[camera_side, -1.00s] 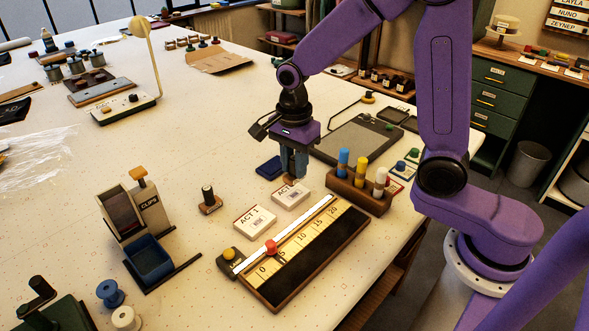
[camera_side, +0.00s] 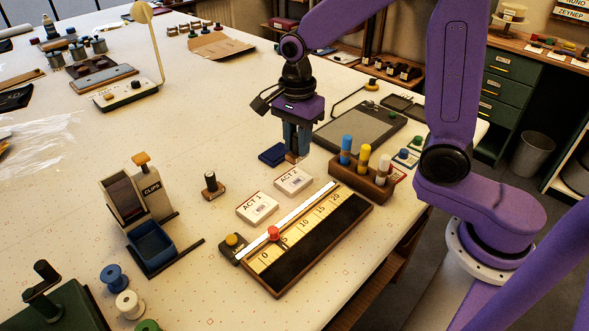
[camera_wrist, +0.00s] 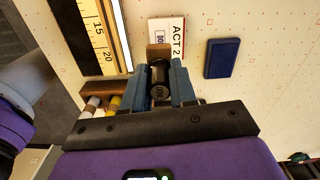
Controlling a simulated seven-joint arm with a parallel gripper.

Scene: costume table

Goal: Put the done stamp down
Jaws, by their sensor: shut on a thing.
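My gripper (camera_side: 297,150) is shut on a stamp with a black handle (camera_wrist: 160,90) and a brown wooden base (camera_wrist: 158,51). In the side view, the base of the held stamp (camera_side: 291,158) shows below the fingers, between the blue ink pad (camera_side: 273,155) and the ACT 2 card (camera_side: 293,181). I cannot tell whether the base touches the table. The wrist view shows the ACT 2 card (camera_wrist: 178,42) partly hidden behind the stamp, with the blue pad (camera_wrist: 220,58) to its right. Another dark-handled stamp (camera_side: 211,185) stands upright left of the cards.
The ACT 1 card (camera_side: 257,209) lies in front, beside a ruler board (camera_side: 322,238) with a red knob. A wooden rack (camera_side: 358,184) of coloured markers stands right of the gripper, before a grey tablet (camera_side: 361,133). Table left of the blue pad is clear.

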